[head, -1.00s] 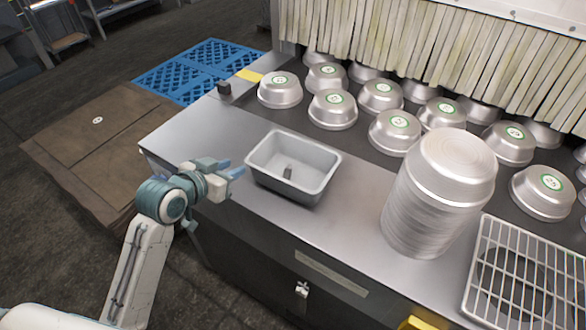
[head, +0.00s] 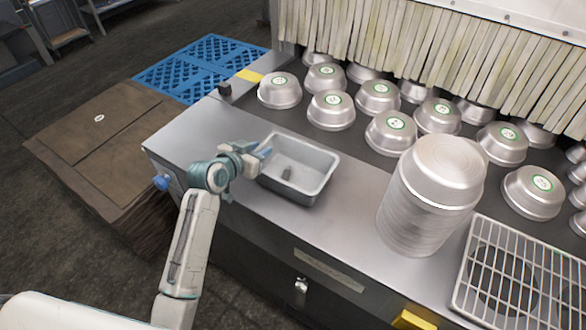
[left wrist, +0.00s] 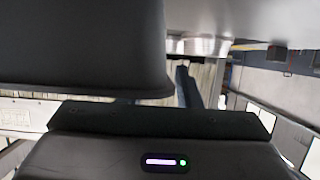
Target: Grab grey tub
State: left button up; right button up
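The grey tub (head: 319,184), an open rectangular metal container with sloping walls, stands upright on the steel counter (head: 195,128) in the head view. A small dark grey piece (head: 287,173) shows inside it. My left gripper (head: 262,155) is at the tub's left end, with a blue fingertip close to the rim. I cannot tell whether it touches the wall, and the gap between the fingers is not clear. The left wrist view shows a dark rounded shape close above the gripper body, which I cannot identify for certain. My right gripper is not in view.
A tall stack of round metal pans (head: 424,207) stands right of the tub. Several upturned pans with green labels (head: 332,108) sit behind, before a strip curtain (head: 400,45). A wire rack (head: 515,275) lies at the right. Counter between tub and stack is clear.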

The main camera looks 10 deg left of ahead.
pick_arm(q)
jog(key=shift+w, duration=0.15)
grip_shut()
dwell(1.4)
